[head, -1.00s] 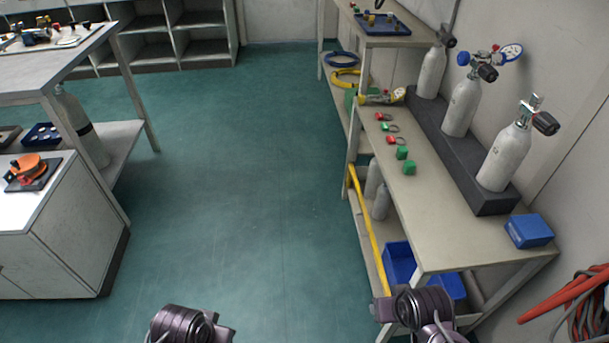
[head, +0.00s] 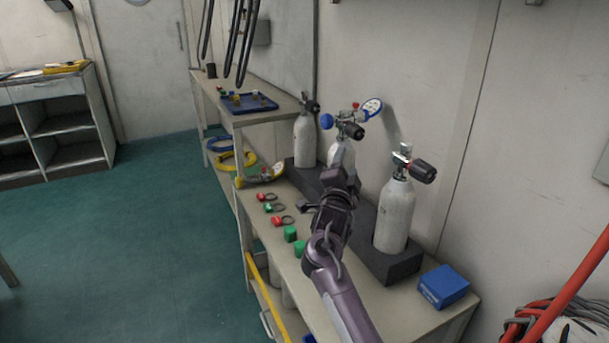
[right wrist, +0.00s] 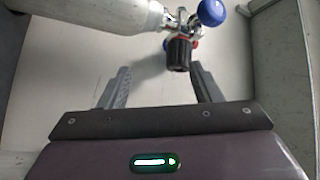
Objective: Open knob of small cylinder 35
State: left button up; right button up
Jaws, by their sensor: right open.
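Three pale grey cylinders with valves stand in a dark rack (head: 397,262) on the bench; I cannot read a number 35 on any of them. The middle cylinder (head: 342,153) carries a black knob (head: 353,131), a blue knob (head: 326,121) and a gauge (head: 372,107). The near cylinder (head: 395,215) has a black knob (head: 424,171); the far cylinder (head: 304,142) stands behind. My right gripper (head: 322,188) is open and empty before the middle cylinder, hiding its lower part. In the right wrist view the black knob (right wrist: 180,53) lies ahead of the parted fingers (right wrist: 160,72), apart from them.
Red and green fittings and green blocks (head: 290,233) lie along the bench's front edge, left of my right arm. A blue box (head: 444,286) sits at the near end. A blue tray (head: 249,103) is on the farther table. The wall stands close behind the cylinders.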

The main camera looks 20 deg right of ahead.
aim_at(356, 137)
jog(key=r, duration=0.1)
jog(key=d+r+m+h, duration=0.1)
jog(key=r+m, duration=0.1)
jog(key=shift+w+d+h, duration=0.2)
jog(key=shift+w+h, duration=0.2)
jog(key=x, duration=0.6)
jog(key=shift+s+r, duration=0.15)
jog(key=shift+r, duration=0.05)
jog(key=shift+x, duration=0.85)
jog(key=shift+f, duration=0.1)
jog(key=c, duration=1)
